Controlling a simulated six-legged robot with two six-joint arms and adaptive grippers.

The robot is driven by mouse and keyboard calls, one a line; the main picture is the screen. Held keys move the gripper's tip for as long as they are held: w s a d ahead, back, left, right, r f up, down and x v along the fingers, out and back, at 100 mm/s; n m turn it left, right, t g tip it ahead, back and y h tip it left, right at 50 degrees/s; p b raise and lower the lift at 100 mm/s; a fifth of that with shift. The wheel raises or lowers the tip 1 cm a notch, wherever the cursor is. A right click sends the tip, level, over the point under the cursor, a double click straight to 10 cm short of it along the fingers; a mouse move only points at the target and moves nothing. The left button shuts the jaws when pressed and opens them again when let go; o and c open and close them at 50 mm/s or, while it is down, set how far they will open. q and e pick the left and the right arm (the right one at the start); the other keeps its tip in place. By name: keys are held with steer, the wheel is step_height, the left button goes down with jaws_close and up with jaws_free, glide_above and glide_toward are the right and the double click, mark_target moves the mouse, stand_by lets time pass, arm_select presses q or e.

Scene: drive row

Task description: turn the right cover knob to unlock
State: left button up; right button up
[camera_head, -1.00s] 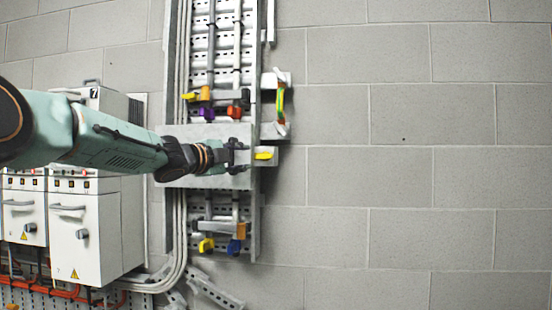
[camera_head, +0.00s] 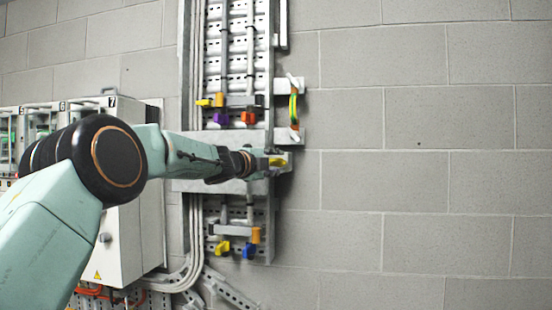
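The gripper and wrist hide part of the plate. My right gripper is not in view.
Above the plate are yellow, purple and orange handles and a green-yellow strap (camera_head: 293,108) on a bracket. Below it are yellow and blue handles (camera_head: 248,251). Grey cabinets (camera_head: 125,235) stand at the left. The block wall (camera_head: 420,180) on the right is bare.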

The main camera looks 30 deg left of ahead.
arm_select(q)
steer(key=shift+w+d+r, duration=0.1)
steer(key=shift+d, duration=0.05)
steer(key=shift+w+a+f, duration=0.1)
steer(key=shift+a+f, duration=0.2)
steer(key=shift+a, duration=0.3)
steer(key=shift+w+a, duration=0.1)
steer(key=shift+c, duration=1.4)
steer(key=shift+d, duration=0.4)
steer(key=shift+c, duration=2.2)
steer(key=shift+a, duration=0.15)
jaws_close()
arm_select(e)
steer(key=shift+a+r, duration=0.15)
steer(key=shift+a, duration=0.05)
